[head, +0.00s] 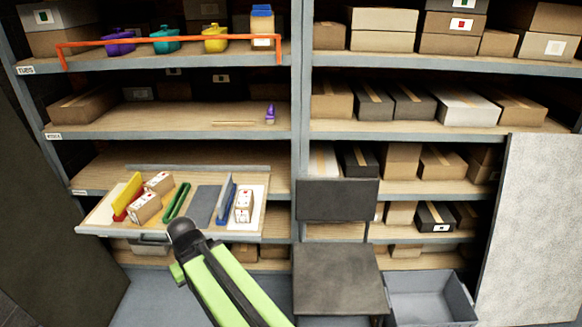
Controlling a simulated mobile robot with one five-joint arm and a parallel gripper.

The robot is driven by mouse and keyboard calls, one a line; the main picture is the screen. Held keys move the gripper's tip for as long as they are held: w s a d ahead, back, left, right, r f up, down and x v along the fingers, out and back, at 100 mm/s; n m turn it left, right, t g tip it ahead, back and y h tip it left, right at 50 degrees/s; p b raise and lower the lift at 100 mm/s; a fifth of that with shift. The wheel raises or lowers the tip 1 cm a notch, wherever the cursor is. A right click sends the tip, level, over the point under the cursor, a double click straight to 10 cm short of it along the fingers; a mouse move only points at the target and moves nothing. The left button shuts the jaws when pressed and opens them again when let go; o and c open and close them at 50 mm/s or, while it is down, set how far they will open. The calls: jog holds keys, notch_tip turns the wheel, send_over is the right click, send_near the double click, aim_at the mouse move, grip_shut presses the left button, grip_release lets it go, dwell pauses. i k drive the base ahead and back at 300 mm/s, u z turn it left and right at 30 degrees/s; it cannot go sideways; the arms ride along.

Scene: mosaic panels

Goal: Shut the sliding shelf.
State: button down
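The sliding shelf (255,187) is a wooden board with a grey frame, pulled out of the left rack towards me at the third level. It carries small white-labelled boxes (146,208), a yellow and red item (127,192), a green item (176,202), a grey flat piece (204,205) and a blue upright piece (226,200). A handle (150,239) shows under its front edge. My arm reaches up from the bottom, and its black end (184,232) is at the shelf's front edge, right of the handle. I cannot make out the fingers or whether they touch the shelf.
A dark chair (338,275) stands right of my arm, with a grey bin (430,299) beside it. A pale panel (530,225) stands at the right. Boxes fill the right rack. An orange bar (170,41) crosses the upper left shelf.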

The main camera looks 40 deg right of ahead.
aim_at(196, 194)
jog(key=z, duration=0.1)
jog(key=i, duration=0.95)
jog(key=z, duration=0.05)
